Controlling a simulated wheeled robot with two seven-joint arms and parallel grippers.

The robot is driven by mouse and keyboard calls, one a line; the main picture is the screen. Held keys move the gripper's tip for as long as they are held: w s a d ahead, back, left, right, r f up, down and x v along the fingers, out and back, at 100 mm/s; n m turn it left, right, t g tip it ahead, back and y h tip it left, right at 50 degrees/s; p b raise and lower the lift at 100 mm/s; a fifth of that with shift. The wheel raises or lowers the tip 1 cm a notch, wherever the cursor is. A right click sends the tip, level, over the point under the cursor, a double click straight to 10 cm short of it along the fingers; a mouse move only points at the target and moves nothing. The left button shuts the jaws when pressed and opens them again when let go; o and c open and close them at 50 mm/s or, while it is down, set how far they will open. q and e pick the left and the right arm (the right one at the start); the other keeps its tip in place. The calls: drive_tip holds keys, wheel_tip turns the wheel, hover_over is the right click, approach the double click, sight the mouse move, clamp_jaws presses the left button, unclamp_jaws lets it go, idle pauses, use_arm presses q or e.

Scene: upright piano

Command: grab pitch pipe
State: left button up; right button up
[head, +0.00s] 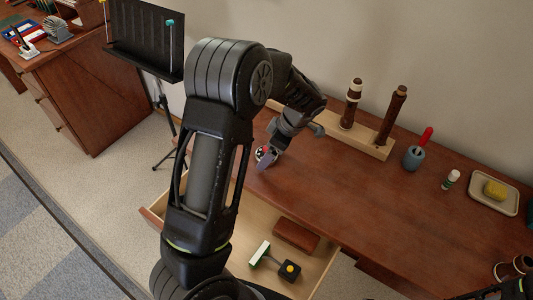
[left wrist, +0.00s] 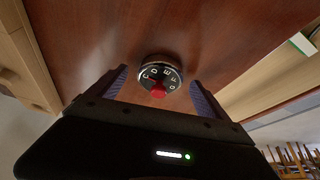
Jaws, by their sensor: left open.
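The pitch pipe (head: 262,152) is a small round black disc with white letters and a red spot, lying on the brown desk top near its left end. In the left wrist view the pitch pipe (left wrist: 160,76) sits between the two finger pads, with desk surface around it. My left gripper (head: 267,158) reaches down over it and partly hides it in the head view. The left gripper (left wrist: 158,82) is open, one finger on each side of the disc; I cannot tell whether either touches it. A dark part at the head view's bottom right corner may be my right gripper (head: 505,291).
An open drawer (head: 240,222) below the desk edge holds a reddish-brown block (head: 296,236) and small tools. A wooden stand (head: 366,142) with dark wooden pieces is behind. A blue-grey cup (head: 414,158), a small bottle (head: 451,179) and a tray (head: 513,204) stand right. The desk's middle is clear.

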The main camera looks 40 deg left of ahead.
use_arm(q)
drive_tip(key=shift+a+f, duration=0.1)
drive_tip(key=shift+f, duration=0.2)
idle(0.4)
drive_tip(key=c, duration=1.5)
